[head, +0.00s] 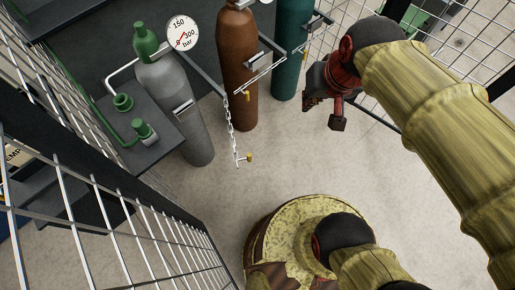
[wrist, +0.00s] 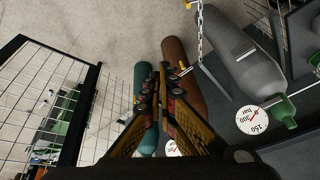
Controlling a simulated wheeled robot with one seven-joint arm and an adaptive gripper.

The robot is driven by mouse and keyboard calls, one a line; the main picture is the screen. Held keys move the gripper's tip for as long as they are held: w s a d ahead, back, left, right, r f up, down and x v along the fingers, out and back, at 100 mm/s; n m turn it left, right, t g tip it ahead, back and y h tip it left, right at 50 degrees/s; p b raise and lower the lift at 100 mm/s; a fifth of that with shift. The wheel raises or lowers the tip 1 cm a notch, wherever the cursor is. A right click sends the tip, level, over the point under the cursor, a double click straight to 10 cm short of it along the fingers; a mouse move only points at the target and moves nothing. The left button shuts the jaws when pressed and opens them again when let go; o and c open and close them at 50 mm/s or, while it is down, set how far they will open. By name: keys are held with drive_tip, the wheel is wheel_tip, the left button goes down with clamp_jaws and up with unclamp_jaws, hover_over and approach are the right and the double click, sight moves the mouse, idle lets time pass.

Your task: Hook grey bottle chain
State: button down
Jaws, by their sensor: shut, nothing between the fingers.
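The grey bottle (head: 180,105), with a green top, stands at the left in the head view. It also shows at the upper right of the wrist view (wrist: 240,58). A loose silver chain (head: 229,120) hangs down beside it, between it and the brown bottle, with a brass-coloured end piece (head: 249,157) at the bottom. The chain also shows in the wrist view (wrist: 200,35). My gripper (head: 325,110) is shut and empty, well to the right of the chain. In the wrist view its fingers (wrist: 160,80) are together, over the brown and teal bottles.
A brown bottle (head: 237,60) and a teal bottle (head: 290,45) stand right of the grey one, with a chain (head: 266,75) across the brown bottle's front. A pressure gauge (head: 182,33) is near the grey bottle. Mesh panels (head: 100,205) flank the space. The concrete floor (head: 190,185) has free room.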

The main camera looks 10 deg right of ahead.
drive_tip(key=w+a+f+m+g+y, duration=0.1)
drive_tip(key=w+a+f+m+g, duration=0.15)
drive_tip(key=w+f, duration=0.55)
drive_tip(key=w+a+f+m+g+y, duration=0.1)
drive_tip(key=w+f+m+g, duration=0.1)
drive_tip(key=f, duration=1.2)
drive_tip(key=w+a+f+m+g, duration=0.1)
drive_tip(key=w+f+m, duration=0.3)
drive_tip(key=f, duration=1)
drive_tip(key=shift+a+m+g+y+p, duration=0.2)
drive_tip(key=shift+m+g+y+p, duration=0.2)
drive_tip(key=shift+g, duration=0.35)
drive_tip(key=s+a+f+b, duration=0.4)
drive_tip(key=a+f+b, duration=0.1)
drive_tip(key=f, duration=0.4)
drive_tip(key=shift+s+a+f, duration=0.15)
drive_tip(key=shift+s+a, duration=0.2)
drive_tip(key=shift+a, duration=0.25)
drive_tip(key=shift+a, duration=0.1)
